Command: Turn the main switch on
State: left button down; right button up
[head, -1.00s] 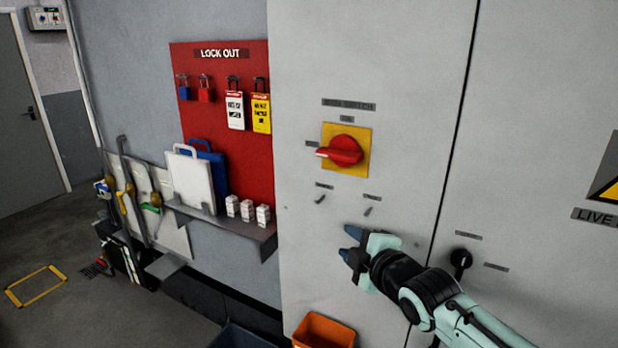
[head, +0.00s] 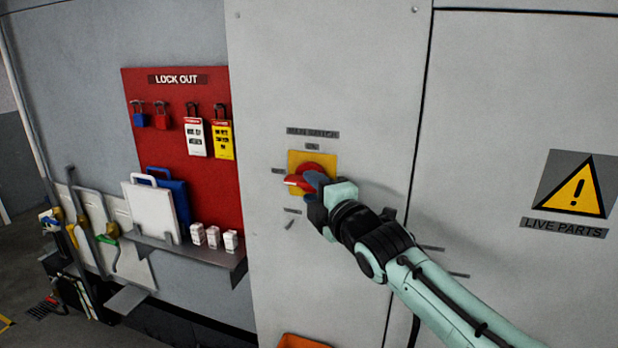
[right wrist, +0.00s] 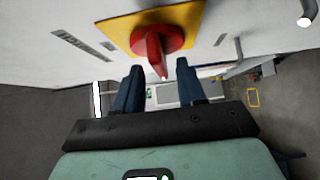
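The main switch is a red rotary knob (head: 298,181) on a yellow square plate (head: 297,160), set in the grey cabinet door. Its handle points left, toward a small side label (head: 278,171); another small label (head: 312,147) sits above the plate. My right gripper (head: 315,188) is at the switch and covers its lower right part in the head view. In the right wrist view the open blue fingers (right wrist: 159,85) stand apart, with the red handle (right wrist: 157,52) in line with the gap between them. I cannot tell whether they touch it. My left gripper is not in view.
A red lock-out board (head: 165,110) with padlocks and tags hangs to the left. Below it, a shelf (head: 200,255) holds small white boxes. An orange bin (head: 300,341) is below the switch. A live-parts warning sign (head: 578,185) is on the right door.

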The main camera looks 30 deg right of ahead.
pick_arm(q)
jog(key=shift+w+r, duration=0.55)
pick_arm(e)
jog(key=shift+w+d, duration=0.1)
jog(key=shift+w, duration=1)
